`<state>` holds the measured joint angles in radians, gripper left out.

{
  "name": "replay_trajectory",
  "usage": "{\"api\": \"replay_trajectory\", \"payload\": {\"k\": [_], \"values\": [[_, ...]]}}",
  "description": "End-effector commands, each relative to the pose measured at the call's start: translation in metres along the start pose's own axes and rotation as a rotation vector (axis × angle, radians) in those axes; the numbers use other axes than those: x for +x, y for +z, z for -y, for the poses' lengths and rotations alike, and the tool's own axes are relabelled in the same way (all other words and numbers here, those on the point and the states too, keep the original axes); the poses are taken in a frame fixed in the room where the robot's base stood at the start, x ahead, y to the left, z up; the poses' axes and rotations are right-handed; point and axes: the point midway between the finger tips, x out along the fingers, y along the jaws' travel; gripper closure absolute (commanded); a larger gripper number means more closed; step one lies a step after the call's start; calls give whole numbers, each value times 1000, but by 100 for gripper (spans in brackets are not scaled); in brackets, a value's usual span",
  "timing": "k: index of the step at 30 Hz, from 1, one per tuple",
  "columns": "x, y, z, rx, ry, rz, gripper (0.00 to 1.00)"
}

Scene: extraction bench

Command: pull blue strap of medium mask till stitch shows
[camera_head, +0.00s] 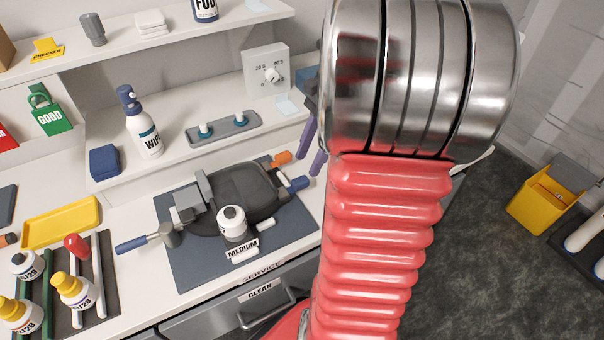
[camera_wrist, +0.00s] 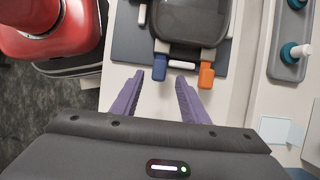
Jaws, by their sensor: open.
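The medium mask (camera_head: 245,188) is a dark grey facepiece lying on a dark mat (camera_head: 190,270) behind a "MEDIUM" label (camera_head: 243,248). Its near edge also shows in the wrist view (camera_wrist: 195,20). The blue strap (camera_head: 298,184) ends in a short blue tab at the mask's right side; in the wrist view the blue tab (camera_wrist: 160,67) lines up with the gap between my fingertips. An orange tab (camera_wrist: 206,76) lies right of my right finger. My gripper (camera_wrist: 160,78) is open and empty, with purple fingers; it also shows in the head view (camera_head: 310,162). I see no stitch.
A grey tray (camera_head: 224,130) with two teal-based pegs and a wipes bottle (camera_head: 142,125) stand behind. A yellow tray (camera_head: 60,222) lies left.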

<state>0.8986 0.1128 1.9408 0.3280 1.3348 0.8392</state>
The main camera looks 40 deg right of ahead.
Motion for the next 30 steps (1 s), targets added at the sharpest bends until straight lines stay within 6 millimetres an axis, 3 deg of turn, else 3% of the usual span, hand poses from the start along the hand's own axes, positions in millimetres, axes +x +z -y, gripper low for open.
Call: {"api": "replay_trajectory", "payload": {"k": [6,12,23,30], "values": [[34,0,-1,1,4,2,59],[52,0,0,1,2,1,59],[55,0,0,1,0,0,60],[55,-1,0,2,0,0,77]]}}
